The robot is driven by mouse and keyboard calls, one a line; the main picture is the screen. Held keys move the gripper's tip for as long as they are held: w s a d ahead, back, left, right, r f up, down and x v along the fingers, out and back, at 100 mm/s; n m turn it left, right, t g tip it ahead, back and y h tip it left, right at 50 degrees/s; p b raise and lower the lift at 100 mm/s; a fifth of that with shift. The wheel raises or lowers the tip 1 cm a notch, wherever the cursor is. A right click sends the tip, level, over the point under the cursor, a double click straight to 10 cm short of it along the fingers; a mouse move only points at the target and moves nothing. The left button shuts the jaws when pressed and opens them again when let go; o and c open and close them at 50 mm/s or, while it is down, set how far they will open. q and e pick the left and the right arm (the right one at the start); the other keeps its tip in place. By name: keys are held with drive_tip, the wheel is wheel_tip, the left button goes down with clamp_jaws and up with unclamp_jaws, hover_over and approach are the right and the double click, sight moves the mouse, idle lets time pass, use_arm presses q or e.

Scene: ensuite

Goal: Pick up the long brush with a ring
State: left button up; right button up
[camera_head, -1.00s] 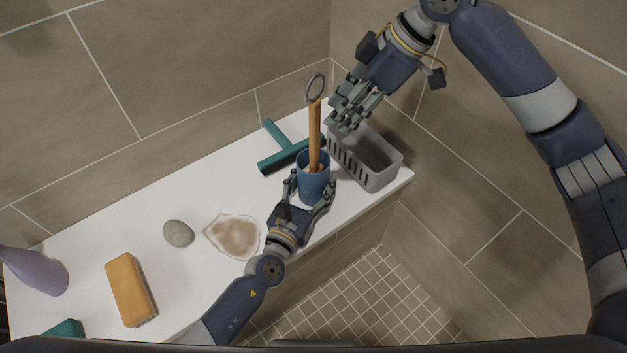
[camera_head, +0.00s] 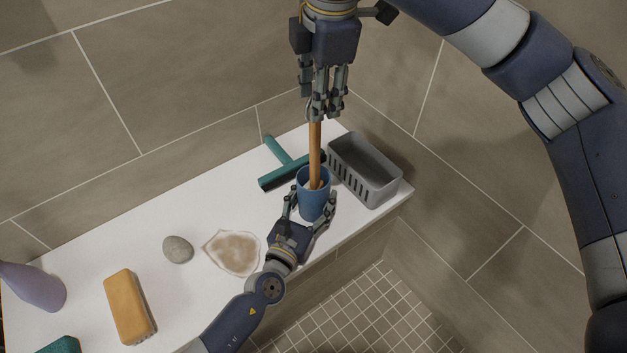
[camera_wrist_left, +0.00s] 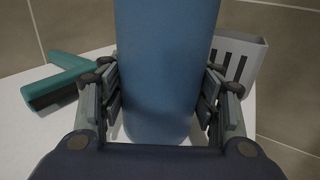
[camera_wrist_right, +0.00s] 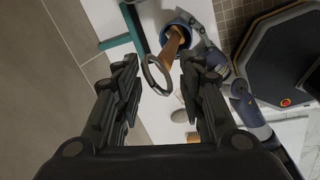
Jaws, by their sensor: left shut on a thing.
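The long brush stands upright in a blue cup (camera_head: 312,203), its wooden handle (camera_head: 315,150) rising out of it. My left gripper (camera_head: 309,213) is shut on the cup, with fingers on both sides; the cup fills the middle of the left wrist view (camera_wrist_left: 160,70). My right gripper (camera_head: 323,110) points down over the handle's top, its fingers hiding the ring in the head view. In the right wrist view the brush's grey ring (camera_wrist_right: 158,76) shows between the two fingers, which are open and apart from it. The brush's lower end is hidden in the cup.
On the white ledge (camera_head: 190,215), a teal squeegee (camera_head: 285,168) and a grey slotted basket (camera_head: 365,172) stand close to the cup. Tiled walls meet behind.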

sight(316, 132)
drive_tip(key=s+a+r+n+t+h, duration=0.1)
drive_tip(key=s+a+r+n+h, duration=0.1)
drive_tip(key=a+n+h, duration=0.3)
drive_tip(key=shift+n+t+y, duration=0.3)
drive_tip(key=shift+n+y, duration=0.4)
drive_tip(key=d+f, duration=0.1)
drive_tip(key=w+d+f, duration=0.1)
drive_tip(key=f, duration=0.1)
drive_tip(key=w+d+f, duration=0.1)
drive_tip(key=f, duration=0.1)
drive_tip(key=shift+d+f, duration=0.15)
drive_tip(key=shift+f, duration=0.1)
drive_tip(key=x, duration=0.3)
drive_tip(key=s+x, duration=0.1)
drive_tip(key=x, duration=0.1)
drive_tip(key=shift+w+f, duration=0.1)
drive_tip(key=shift+f, duration=0.4)
drive_tip(key=shift+r, duration=0.1)
clamp_jaws()
